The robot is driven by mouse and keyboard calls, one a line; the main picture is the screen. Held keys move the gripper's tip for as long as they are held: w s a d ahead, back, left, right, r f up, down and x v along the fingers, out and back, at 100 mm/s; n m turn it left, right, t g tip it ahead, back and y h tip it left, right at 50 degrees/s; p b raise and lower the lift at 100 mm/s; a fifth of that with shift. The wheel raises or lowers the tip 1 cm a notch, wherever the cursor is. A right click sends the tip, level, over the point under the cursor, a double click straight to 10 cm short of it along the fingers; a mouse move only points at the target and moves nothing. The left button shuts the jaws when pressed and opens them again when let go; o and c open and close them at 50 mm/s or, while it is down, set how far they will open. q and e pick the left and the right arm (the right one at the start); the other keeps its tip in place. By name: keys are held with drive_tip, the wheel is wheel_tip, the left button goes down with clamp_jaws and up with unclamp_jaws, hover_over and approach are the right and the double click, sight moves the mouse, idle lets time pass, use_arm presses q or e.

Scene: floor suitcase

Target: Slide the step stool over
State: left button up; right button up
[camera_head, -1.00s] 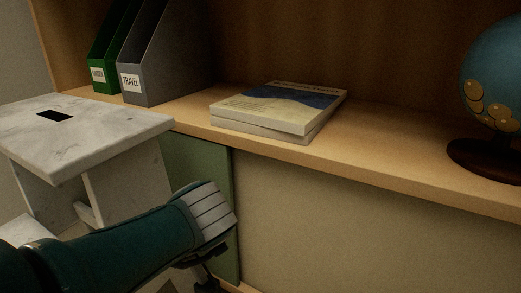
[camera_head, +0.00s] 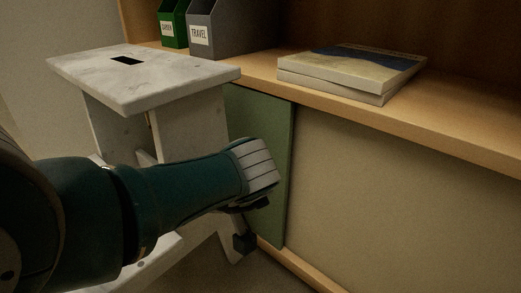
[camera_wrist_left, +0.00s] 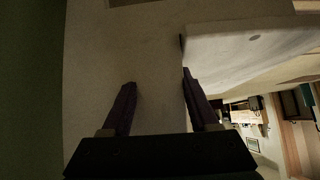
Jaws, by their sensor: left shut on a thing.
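The white, marbled step stool (camera_head: 185,85) stands at left in the head view, upright, with a dark slot in its top and a lower step partly hidden by my arm. Its top corner overlaps the shelf edge in the picture. My left gripper (camera_head: 243,243) is low beside the stool's right side, mostly hidden behind my own wrist. In the left wrist view the two dark fingers (camera_wrist_left: 158,80) straddle a pale panel (camera_wrist_left: 158,110), which appears to be part of the stool. The gripper is shut on it. My right gripper is not in view.
A wooden shelf (camera_head: 440,130) runs across, with two stacked books (camera_head: 350,75) and green (camera_head: 173,25) and grey (camera_head: 235,30) file holders on it. Below it are a green panel (camera_head: 268,160) and a beige panel (camera_head: 390,210). Little free room shows between stool and cabinet.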

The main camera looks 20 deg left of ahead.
use_arm(q)
clamp_jaws()
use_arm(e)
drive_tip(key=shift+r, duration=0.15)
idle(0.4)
use_arm(q)
drive_tip(key=shift+w+d+p, duration=0.35)
drive_tip(key=shift+d+p, duration=0.1)
drive_tip(key=shift+p, duration=0.15)
drive_tip(key=shift+o, duration=1.3)
unclamp_jaws()
drive_tip(key=o, duration=0.4)
drive_tip(key=shift+d, duration=0.4)
drive_tip(key=shift+a, duration=0.15)
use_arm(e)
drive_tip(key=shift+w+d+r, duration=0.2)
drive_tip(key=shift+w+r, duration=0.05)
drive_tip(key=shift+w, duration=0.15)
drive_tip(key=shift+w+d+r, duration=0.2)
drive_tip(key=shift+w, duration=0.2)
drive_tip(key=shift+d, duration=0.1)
